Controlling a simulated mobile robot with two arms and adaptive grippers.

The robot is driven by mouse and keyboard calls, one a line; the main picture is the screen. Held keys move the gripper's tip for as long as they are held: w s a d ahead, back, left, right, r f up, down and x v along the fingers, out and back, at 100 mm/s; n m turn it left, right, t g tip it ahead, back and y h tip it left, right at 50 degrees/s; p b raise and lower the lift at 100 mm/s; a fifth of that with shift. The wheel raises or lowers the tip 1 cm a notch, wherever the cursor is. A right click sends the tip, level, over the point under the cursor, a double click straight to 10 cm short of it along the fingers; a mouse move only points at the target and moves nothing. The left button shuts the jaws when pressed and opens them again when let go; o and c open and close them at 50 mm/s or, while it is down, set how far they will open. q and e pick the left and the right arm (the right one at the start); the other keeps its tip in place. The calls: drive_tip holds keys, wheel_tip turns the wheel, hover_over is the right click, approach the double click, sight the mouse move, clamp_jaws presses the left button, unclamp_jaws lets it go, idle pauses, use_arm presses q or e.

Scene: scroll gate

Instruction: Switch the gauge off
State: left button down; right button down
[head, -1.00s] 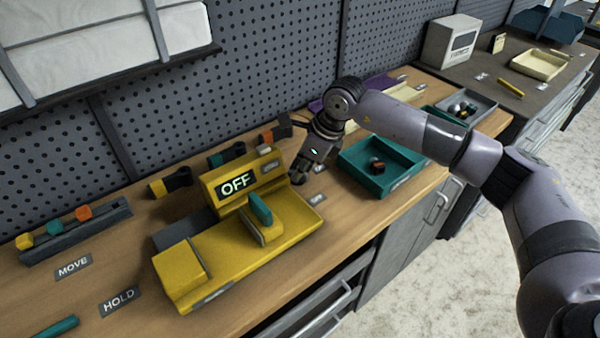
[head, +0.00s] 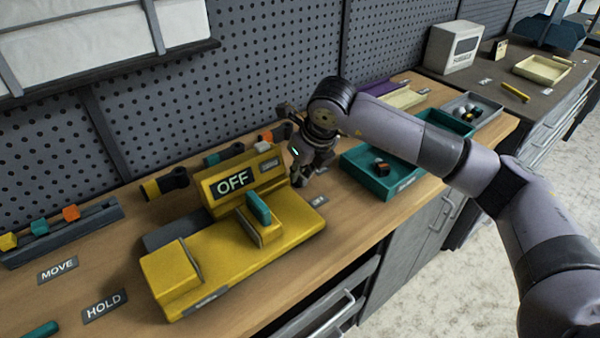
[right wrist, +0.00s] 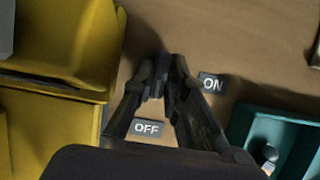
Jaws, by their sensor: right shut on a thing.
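The yellow gauge unit (head: 225,255) stands on the wooden bench, its display (head: 232,182) reading OFF. A teal lever (head: 258,208) stands on a yellow block on it. My right gripper (head: 303,178) points down just beyond the unit's right end. In the right wrist view its fingers (right wrist: 160,90) converge on a small dark thing, mostly hidden between them, perhaps a switch handle. An OFF label (right wrist: 147,128) lies on the near side of the fingertips and an ON label (right wrist: 212,84) to their right. My left gripper is out of view.
A teal tray (head: 362,165) with small items stands right of the gripper.

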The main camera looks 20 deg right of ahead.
idle(0.4)
drive_tip(key=c, duration=1.6)
unclamp_jaws()
drive_tip(key=v, duration=1.2)
drive_tip(key=shift+w+d, duration=0.1)
